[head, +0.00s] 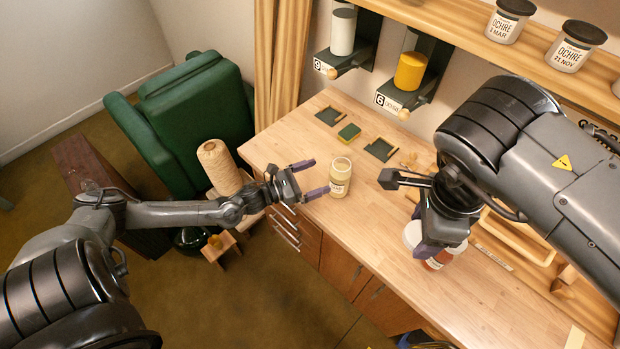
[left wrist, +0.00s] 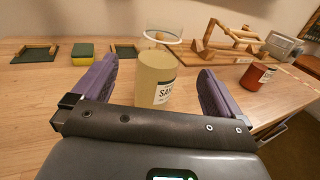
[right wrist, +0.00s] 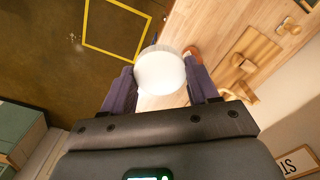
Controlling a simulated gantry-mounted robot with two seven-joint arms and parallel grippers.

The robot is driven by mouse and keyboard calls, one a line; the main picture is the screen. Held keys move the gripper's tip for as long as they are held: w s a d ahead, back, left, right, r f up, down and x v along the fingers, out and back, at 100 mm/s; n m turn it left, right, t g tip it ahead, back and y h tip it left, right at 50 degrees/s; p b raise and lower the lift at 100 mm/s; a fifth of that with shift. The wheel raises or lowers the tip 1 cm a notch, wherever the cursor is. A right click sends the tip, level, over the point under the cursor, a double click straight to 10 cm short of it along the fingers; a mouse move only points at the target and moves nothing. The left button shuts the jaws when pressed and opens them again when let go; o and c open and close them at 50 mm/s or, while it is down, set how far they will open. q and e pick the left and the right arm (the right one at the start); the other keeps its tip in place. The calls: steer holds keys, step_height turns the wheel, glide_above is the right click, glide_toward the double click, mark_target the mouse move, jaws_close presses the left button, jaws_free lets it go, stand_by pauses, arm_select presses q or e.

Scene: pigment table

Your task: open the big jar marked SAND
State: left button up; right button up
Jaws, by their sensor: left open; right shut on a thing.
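The SAND jar (head: 340,182) stands upright on the table, a clear jar with pale sand-coloured contents. Its label shows in the left wrist view (left wrist: 163,93), and its top looks open, with a bare clear rim. My left gripper (head: 320,176) is open, its purple fingers either side of the jar's near side; I see no clear contact. My right gripper (head: 428,246) is shut on a white round lid (right wrist: 160,73), off to the right of the jar. The lid shows only partly in the head view (head: 411,235), behind the gripper.
A red-brown jar (left wrist: 257,76) stands on the table near my right gripper. Small dark trays (head: 330,116) and a green-yellow sponge (head: 349,132) lie behind the SAND jar. A wooden frame (head: 520,237) lies to the right. The tabletop left of the jar is clear.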

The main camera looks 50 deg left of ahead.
arm_select(q)
steer(key=s+d+f+n+y, duration=0.1)
steer(key=d+n, duration=0.1)
steer(key=n, duration=0.1)
steer(key=d+f+n+g+y, duration=0.1)
steer(key=d+n, duration=0.1)
steer(key=n, duration=0.2)
steer(key=s+d+f+n+g+y, duration=0.1)
steer(key=d+n, duration=0.1)
steer(key=n, duration=0.1)
steer(key=shift+s+f+n, duration=0.25)
steer(key=shift+s+n, duration=0.05)
steer(key=s+d+f+n+g+y, duration=0.2)
steer(key=s+d+n+g, duration=0.3)
steer(key=n, duration=0.6)
steer(key=s+d+r+n+g, duration=0.2)
steer(key=s+d+n+g, duration=0.1)
steer(key=s+n, duration=0.4)
steer(key=s+d+r+n+g, duration=0.2)
steer(key=s+d+n+g, duration=0.1)
steer(key=s+n, duration=0.4)
steer(key=shift+s+d+r+n+g, duration=0.3)
steer(key=shift+s+r+n, duration=0.1)
steer(key=shift+n, duration=0.5)
